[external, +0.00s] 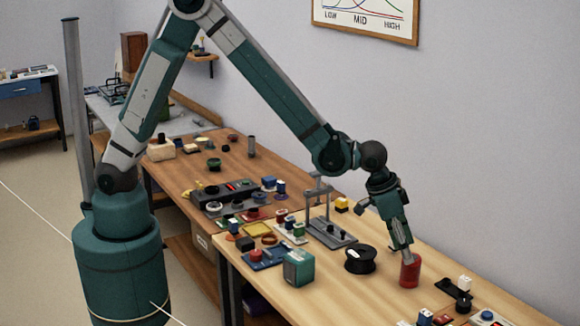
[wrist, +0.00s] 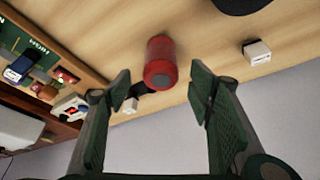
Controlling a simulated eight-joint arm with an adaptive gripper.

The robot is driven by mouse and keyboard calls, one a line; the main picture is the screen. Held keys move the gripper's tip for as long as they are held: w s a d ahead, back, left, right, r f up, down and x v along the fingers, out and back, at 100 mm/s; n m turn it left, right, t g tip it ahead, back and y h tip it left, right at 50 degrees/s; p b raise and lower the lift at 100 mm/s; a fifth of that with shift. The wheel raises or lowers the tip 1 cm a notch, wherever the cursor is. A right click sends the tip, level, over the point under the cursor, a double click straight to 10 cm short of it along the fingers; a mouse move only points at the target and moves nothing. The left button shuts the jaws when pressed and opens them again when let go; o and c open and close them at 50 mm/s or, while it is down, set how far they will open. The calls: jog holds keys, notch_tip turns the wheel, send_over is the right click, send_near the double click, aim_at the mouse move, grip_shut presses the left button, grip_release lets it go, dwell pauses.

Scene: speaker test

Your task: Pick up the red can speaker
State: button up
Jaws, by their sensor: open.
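The red can speaker (external: 410,271) stands upright on the light wooden table, towards its right part in the external view. In the wrist view the red can speaker (wrist: 160,62) lies ahead of my fingertips, between their lines and slightly left of the middle. My gripper (external: 407,254) points down at the can's top in the external view. In the wrist view my gripper (wrist: 160,85) is open, with its two fingers wide apart and nothing between the pads. Whether a fingertip touches the can cannot be told.
A black spool (external: 360,260) and a teal box (external: 298,268) stand left of the can. A grey press stand (external: 328,226) is behind them. A white block (external: 464,282) on a dark piece is to the right. Bare table lies around the can.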

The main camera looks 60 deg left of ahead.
aim_at(411, 268)
dwell(0.3)
jog(key=shift+x, duration=1.3)
jog(key=shift+b+x, duration=0.7)
jog(key=shift+x, duration=1.9)
jog(key=shift+a, duration=0.1)
jog(key=c, duration=1.1)
